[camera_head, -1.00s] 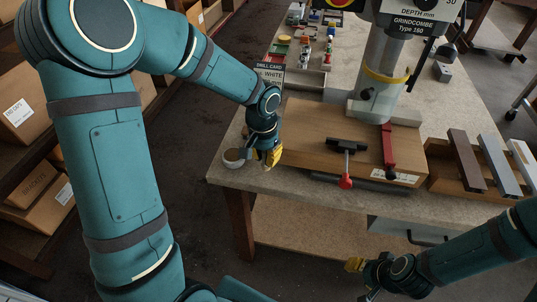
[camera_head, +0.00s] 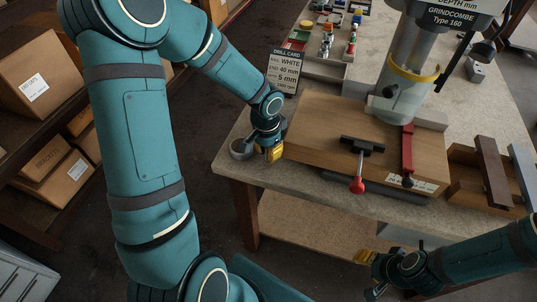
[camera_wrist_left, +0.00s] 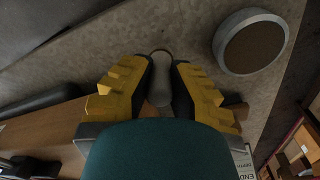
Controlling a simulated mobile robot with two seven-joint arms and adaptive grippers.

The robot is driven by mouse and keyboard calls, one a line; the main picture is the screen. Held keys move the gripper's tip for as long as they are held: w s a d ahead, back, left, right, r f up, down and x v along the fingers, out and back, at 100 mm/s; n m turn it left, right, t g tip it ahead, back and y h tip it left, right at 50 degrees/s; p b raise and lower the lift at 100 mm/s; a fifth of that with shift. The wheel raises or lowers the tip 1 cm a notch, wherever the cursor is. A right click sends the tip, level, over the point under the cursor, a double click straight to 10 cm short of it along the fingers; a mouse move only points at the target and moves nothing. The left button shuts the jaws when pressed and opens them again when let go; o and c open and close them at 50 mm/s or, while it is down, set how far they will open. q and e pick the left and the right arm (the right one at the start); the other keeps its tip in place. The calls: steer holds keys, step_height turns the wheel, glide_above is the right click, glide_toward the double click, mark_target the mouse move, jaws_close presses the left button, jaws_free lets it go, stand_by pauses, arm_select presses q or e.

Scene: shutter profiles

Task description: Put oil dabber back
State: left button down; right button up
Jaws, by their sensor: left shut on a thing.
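My left gripper (camera_head: 271,153) is at the table's near left corner, beside the wooden board. In the left wrist view its yellow fingers (camera_wrist_left: 160,92) are shut on a slim grey piece with a rounded end, which I take for the oil dabber (camera_wrist_left: 160,76). The fingers hide part of it, and in the head view I cannot make it out. A round grey cup (camera_head: 240,149) with a dark brown inside stands just left of the gripper. It also shows in the left wrist view (camera_wrist_left: 226,63), apart from the dabber. My right gripper (camera_head: 367,274) is low at the bottom right, beyond the table's front edge.
The wooden board (camera_head: 318,135) with a black clamp (camera_head: 362,145) and red handle lies right of the left gripper, under the drill column (camera_head: 402,95). A drill card (camera_head: 285,68) stands behind. A box of profiles (camera_head: 464,178) is at the right. Cartons (camera_head: 40,85) fill shelves at the left.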

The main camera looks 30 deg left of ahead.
arm_select(q)
steer(key=shift+f, duration=0.7)
steer(key=shift+f, duration=0.1)
steer(key=c, duration=1.1)
jaws_free()
steer(key=shift+o, duration=0.2)
steer(key=shift+w+r, duration=0.1)
steer(key=shift+r, duration=0.3)
steer(key=r, duration=0.3)
steer(key=r+p, duration=0.1)
steer(key=r, duration=0.3)
steer(key=r+p, duration=0.1)
steer(key=r, duration=0.3)
steer(key=shift+s+a+r, duration=0.2)
steer(key=shift+s+r, duration=0.05)
steer(key=shift+s+f, duration=0.1)
